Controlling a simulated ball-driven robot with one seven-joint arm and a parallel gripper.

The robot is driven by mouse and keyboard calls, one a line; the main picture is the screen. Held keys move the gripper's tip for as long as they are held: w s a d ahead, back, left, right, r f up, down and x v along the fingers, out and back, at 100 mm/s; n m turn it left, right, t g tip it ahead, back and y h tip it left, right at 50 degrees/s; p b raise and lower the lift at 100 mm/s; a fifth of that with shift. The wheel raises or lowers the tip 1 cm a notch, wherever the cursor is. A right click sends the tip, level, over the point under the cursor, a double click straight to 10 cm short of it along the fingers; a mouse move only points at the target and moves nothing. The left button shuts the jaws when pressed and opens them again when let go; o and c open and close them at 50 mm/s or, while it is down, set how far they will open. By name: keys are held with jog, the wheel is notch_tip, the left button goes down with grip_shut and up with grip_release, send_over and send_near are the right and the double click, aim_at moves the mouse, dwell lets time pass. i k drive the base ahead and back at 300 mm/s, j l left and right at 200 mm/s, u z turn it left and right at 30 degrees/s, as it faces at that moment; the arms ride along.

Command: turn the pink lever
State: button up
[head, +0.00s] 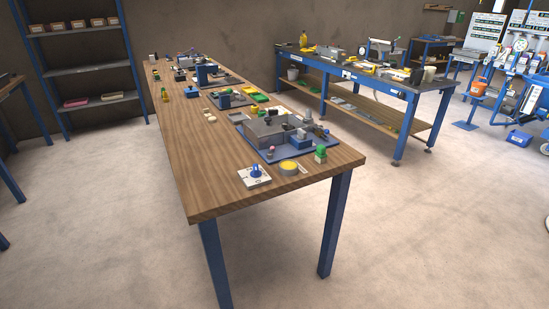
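A machine with grey and blue blocks (264,131) stands on a blue base plate (330,142) near the front end of the long wooden table (220,180). A small pink knob-like part (271,150) shows at the front left of that plate. It is too small to tell whether it is the lever or how it is turned. My gripper and arm are not in view.
A white plate with a blue knob (255,175), a yellow round dish (289,167) and a green-topped block (320,154) sit near the table's front edge. Farther back stand more small machines. Open floor (420,240) lies right of the table, before a blue workbench (350,78).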

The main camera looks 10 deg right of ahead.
aim_at(270, 154)
jog(key=i, duration=0.2)
jog(key=i+j, duration=0.15)
jog(key=j, duration=0.2)
jog(key=i+j, duration=0.2)
jog(key=j, duration=0.15)
jog(key=i+j, duration=0.15)
jog(key=j, duration=0.2)
jog(key=i+j, duration=0.2)
jog(key=j, duration=0.15)
jog(key=i+j, duration=0.15)
jog(key=j, duration=0.2)
jog(key=i+j+z, duration=0.2)
jog(key=j, duration=0.2)
jog(key=i+j+z, duration=0.1)
jog(key=j+z, duration=0.15)
jog(key=j, duration=0.2)
jog(key=i+j+z, duration=0.2)
jog(key=j, duration=0.25)
jog(key=j+z, duration=0.2)
jog(key=j, duration=0.25)
